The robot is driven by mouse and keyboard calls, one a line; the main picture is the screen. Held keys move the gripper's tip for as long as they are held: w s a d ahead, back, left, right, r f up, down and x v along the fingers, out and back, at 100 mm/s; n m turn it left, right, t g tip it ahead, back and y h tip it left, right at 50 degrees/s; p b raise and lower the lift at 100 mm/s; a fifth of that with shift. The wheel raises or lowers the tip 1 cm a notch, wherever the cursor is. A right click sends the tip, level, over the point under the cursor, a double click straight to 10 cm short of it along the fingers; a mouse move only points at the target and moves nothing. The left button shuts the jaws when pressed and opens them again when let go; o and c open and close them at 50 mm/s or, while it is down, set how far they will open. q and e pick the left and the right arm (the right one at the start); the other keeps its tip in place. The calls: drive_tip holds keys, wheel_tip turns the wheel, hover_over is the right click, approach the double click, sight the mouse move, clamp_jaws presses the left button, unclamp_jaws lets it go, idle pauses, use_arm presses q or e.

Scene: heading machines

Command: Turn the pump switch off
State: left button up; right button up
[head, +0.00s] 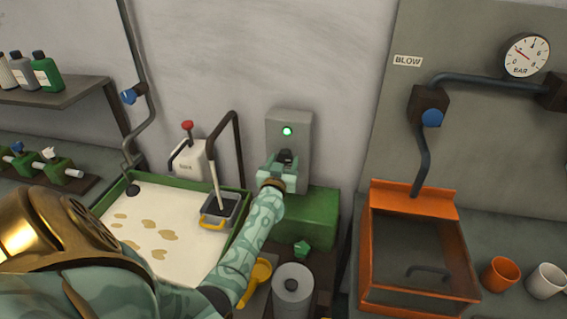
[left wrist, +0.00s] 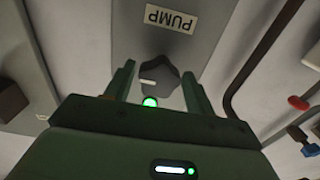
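The pump switch is a dark rotary knob (left wrist: 158,80) on a grey box (head: 302,133) fixed to the back wall. In the left wrist view the box carries a PUMP label (left wrist: 171,17), seen upside down. A green lamp (head: 287,131) is lit on the box; it also shows in the left wrist view. My left gripper (head: 284,160) is in front of the box at the knob. In the left wrist view its two fingers stand apart on either side of the knob, with gaps visible. My right gripper is not in view.
A green-rimmed tray (head: 150,235) of milky liquid with brown patches is at the left. A green block (head: 318,222) is below the box, with a grey cylinder (head: 292,290) in front. An orange-framed bin (head: 412,200) stands right, beside an orange mug (head: 501,274).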

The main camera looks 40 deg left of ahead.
use_arm(q)
drive_tip(key=c, duration=0.6)
drive_tip(key=shift+n, duration=0.3)
drive_tip(key=n+p, duration=0.1)
drive_tip(key=n, duration=0.2)
drive_tip(key=n+p, duration=0.1)
drive_tip(key=n, duration=0.3)
drive_tip(key=shift+d, duration=0.1)
drive_tip(key=n, duration=0.5)
drive_tip(key=shift+w+d+r+n+p, duration=0.1)
drive_tip(key=shift+n+p, duration=0.2)
drive_tip(key=shift+p, duration=0.1)
drive_tip(key=shift+n, duration=2.3)
